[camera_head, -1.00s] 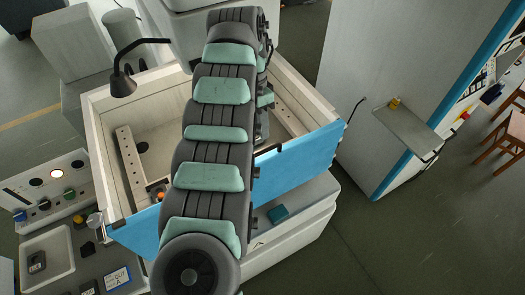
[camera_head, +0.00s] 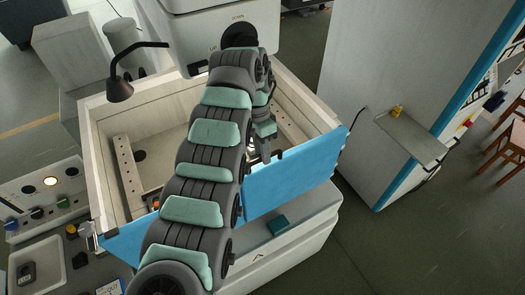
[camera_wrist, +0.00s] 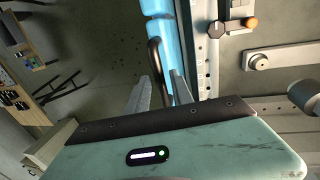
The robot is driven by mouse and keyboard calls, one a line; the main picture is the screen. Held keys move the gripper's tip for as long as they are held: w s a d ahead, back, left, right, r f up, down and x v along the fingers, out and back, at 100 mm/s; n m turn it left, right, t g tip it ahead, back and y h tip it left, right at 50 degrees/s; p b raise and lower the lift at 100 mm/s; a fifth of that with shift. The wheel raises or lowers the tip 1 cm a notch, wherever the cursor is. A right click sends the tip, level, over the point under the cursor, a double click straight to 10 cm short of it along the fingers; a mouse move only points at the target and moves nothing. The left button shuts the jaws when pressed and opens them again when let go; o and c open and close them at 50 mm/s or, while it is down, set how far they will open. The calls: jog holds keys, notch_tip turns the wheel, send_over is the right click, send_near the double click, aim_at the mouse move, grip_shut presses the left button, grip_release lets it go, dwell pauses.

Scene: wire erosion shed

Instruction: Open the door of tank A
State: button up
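The tank (camera_head: 95,135) is an open-topped pale box with a blue front door (camera_head: 290,185). The door stands upright and closed across the front, partly hidden behind my arm. A dark bar handle (camera_head: 273,154) is at its top edge, close to my gripper. In the wrist view the blue door (camera_wrist: 158,30) runs down from the top, with the curved handle (camera_wrist: 154,62) beside it. My gripper (camera_wrist: 162,78) is open. Its fingers are on either side of the handle's lower part; I cannot tell whether they touch it.
A control panel (camera_head: 45,203) with knobs and lamps is at the left. A black lamp (camera_head: 120,88) reaches over the tank's left rim. A grey cabinet with a small shelf (camera_head: 412,137) stands right. Open floor lies between the cabinet and the tank.

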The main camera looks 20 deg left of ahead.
grip_shut()
dwell(1.1)
